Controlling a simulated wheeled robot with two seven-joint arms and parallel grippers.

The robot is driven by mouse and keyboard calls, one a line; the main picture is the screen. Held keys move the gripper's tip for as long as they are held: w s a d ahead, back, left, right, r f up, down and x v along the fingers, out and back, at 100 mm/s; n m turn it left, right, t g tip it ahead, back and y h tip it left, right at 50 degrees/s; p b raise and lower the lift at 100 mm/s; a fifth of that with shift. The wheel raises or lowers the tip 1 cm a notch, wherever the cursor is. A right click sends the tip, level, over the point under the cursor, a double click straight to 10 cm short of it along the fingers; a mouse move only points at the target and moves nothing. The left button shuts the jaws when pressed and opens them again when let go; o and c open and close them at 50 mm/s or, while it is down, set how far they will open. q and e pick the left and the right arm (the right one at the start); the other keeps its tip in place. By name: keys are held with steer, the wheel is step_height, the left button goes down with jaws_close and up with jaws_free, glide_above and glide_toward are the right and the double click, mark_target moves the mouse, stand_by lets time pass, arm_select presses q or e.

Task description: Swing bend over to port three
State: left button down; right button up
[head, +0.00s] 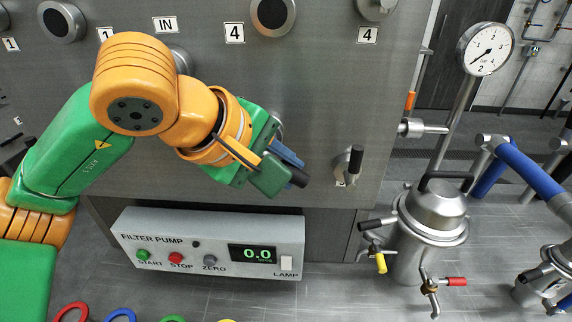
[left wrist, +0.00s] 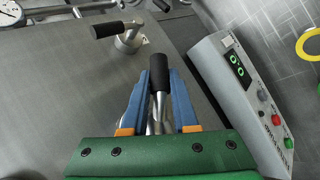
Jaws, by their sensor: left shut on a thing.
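The end of that black grip also shows in the head view (head: 299,179). The gripper and arm hide most of what the handle is fixed to, so the bend's shape and its port cannot be told. Round ports show at the upper left (head: 62,20), top middle (head: 272,15) and top right (head: 378,8). No label 3 is readable.
A second black-gripped handle (head: 355,162) sticks out of the panel to the right; it also shows in the left wrist view (left wrist: 118,30). The filter pump box (head: 215,228) is below. A steel vessel (head: 432,215) and a gauge (head: 485,49) stand at right.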

arm_select(q)
steer(key=c, duration=0.7)
jaws_free()
steer(key=shift+d, duration=0.1)
steer(key=b+v, duration=0.1)
steer(key=v, duration=0.6)
